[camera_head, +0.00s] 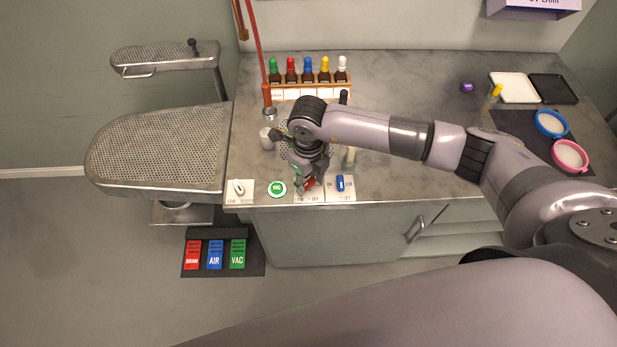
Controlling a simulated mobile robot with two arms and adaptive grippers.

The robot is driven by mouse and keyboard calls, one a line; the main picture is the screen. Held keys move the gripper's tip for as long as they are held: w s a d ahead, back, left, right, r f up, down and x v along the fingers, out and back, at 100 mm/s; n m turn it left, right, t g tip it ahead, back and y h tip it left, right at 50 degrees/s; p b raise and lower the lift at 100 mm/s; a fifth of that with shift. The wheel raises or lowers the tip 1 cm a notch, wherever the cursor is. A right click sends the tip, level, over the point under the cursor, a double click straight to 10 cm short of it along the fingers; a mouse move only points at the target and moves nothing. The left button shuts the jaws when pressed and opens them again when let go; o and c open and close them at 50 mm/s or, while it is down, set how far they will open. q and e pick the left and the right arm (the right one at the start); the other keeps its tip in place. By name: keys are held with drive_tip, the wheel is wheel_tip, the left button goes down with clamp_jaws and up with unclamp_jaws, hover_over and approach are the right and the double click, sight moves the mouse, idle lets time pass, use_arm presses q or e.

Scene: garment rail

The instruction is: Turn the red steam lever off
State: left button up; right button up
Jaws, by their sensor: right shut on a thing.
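The red steam lever (311,183) stands on a white labelled plate (302,197) at the front edge of the grey counter. Only a little of its red shows, as my gripper covers most of it. My right gripper (309,182) reaches down from above and is shut on the red lever. The plate's label is partly covered, and I cannot tell which way the lever points. My left gripper is not in view.
A blue lever (340,183) on its own plate stands close on the right. A green VAC button (277,188) and a small white switch (238,188) are on the left. Bottles with coloured caps (308,76) stand behind. Floor pedals (215,254) lie below left.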

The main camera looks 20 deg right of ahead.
drive_tip(key=c, duration=0.4)
drive_tip(key=shift+f+n+b, duration=0.15)
drive_tip(key=shift+n+b, duration=0.25)
drive_tip(key=shift+b, duration=0.3)
drive_tip(key=n+b, duration=0.6)
drive_tip(key=b, duration=0.2)
drive_tip(key=shift+f, duration=0.1)
drive_tip(key=shift+r+n+b, duration=0.2)
drive_tip(key=shift+n+b, duration=0.9)
drive_tip(key=shift+b, duration=0.3)
drive_tip(key=o, duration=1.1)
drive_tip(key=shift+r, duration=0.15)
